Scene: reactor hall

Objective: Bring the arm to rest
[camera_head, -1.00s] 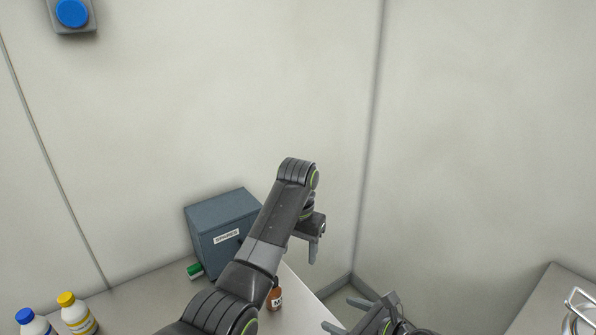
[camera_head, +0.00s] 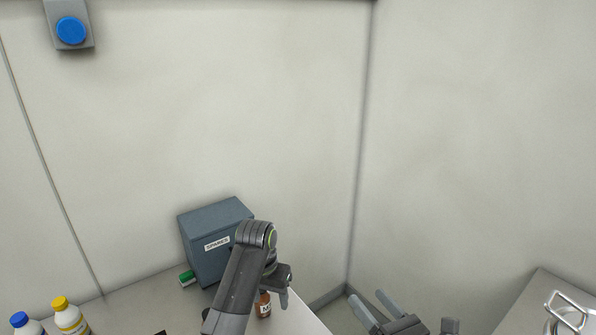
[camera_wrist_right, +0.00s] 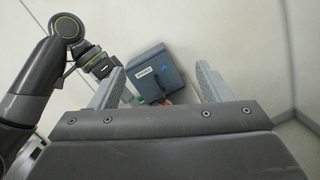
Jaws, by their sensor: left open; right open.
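My left arm rises from the bottom in the head view. Its open gripper (camera_head: 283,290) points down over the right end of the left bench, beside a small brown bottle (camera_head: 263,304). Nothing shows between its fingers. My right gripper (camera_head: 366,298) is open and empty at the lower middle, over the gap between the two benches. In the right wrist view its two fingers (camera_wrist_right: 159,72) stand wide apart, with the blue-grey box (camera_wrist_right: 150,62) in the distance between them. My left gripper (camera_wrist_right: 98,64) also shows there at the left.
The box labelled SPARES (camera_head: 215,245) stands on the left bench (camera_head: 130,302), a green-capped item (camera_head: 187,278) beside it. A yellow-capped bottle (camera_head: 70,316) and a blue-capped bottle (camera_head: 26,324) stand further left. A blue wall button (camera_head: 71,31) is above. A metal-handled vessel (camera_head: 567,312) is right.

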